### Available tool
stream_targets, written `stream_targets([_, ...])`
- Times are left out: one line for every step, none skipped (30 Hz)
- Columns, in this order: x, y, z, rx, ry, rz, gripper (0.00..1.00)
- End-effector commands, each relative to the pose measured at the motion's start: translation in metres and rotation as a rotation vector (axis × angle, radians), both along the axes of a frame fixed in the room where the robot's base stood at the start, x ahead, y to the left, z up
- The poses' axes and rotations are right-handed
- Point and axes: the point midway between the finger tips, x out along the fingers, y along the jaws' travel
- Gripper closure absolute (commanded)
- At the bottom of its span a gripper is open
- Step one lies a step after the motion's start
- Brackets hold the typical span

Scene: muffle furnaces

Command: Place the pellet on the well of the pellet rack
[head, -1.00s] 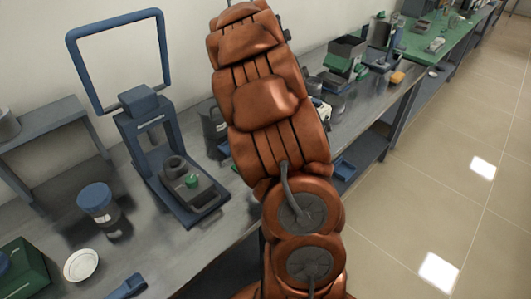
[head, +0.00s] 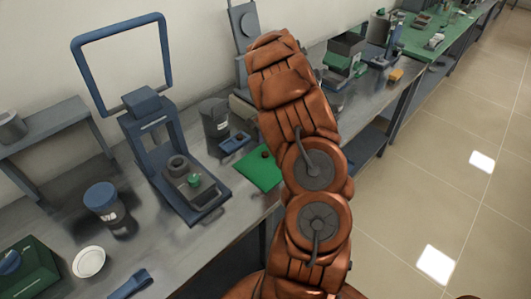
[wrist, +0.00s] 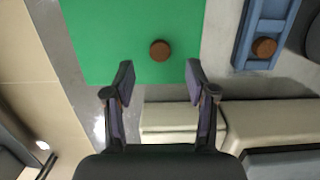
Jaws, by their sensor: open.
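A brown round pellet (wrist: 160,50) lies on a green mat (wrist: 100,40); in the head view the pellet (head: 265,154) is a small dark spot on the mat (head: 252,174). The blue pellet rack (wrist: 244,40) stands right of the mat in the wrist view. A second brown pellet (wrist: 265,47) sits in the rack. In the head view the rack (head: 234,143) is at the mat's back edge. My gripper (wrist: 159,82) is open and empty, with the mat's pellet ahead of the gap between its fingers. The head view hides my gripper behind my arm.
A blue press (head: 165,150) stands left of the mat, and a dark grey beaker (head: 215,120) behind the rack. Pale blocky equipment (wrist: 265,125) lies beneath my fingers in the wrist picture.

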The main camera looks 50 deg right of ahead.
Motion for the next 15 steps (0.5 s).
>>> stream_targets([-0.001, 0.002, -0.004, 0.002, 0.005, 0.0, 0.44])
stream_targets([-0.001, 0.003, -0.007, 0.003, 0.005, 0.0, 0.44])
stream_targets([-0.001, 0.004, -0.012, 0.004, 0.005, -0.001, 0.44])
stream_targets([-0.001, 0.005, -0.017, 0.004, 0.005, 0.0, 0.44])
stream_targets([-0.001, 0.005, -0.021, 0.004, 0.005, 0.001, 0.44])
stream_targets([-0.001, 0.006, -0.025, 0.003, 0.003, 0.0, 0.44])
stream_targets([0.0, 0.006, -0.028, 0.002, 0.003, 0.0, 0.44])
stream_targets([0.0, 0.006, -0.03, 0.001, 0.002, 0.0, 0.44])
stream_targets([0.0, 0.007, -0.033, 0.001, 0.002, 0.0, 0.44])
stream_targets([0.0, 0.007, -0.034, 0.001, 0.002, 0.0, 0.44])
stream_targets([0.0, 0.007, -0.035, 0.001, 0.002, 0.0, 0.44])
stream_targets([0.0, 0.007, -0.036, 0.001, 0.001, 0.0, 0.44])
stream_targets([0.0, 0.007, -0.036, 0.001, 0.001, 0.0, 0.44])
stream_targets([0.0, 0.007, -0.036, 0.001, 0.001, 0.0, 0.44])
stream_targets([0.0, 0.007, -0.036, 0.001, 0.001, 0.0, 0.44])
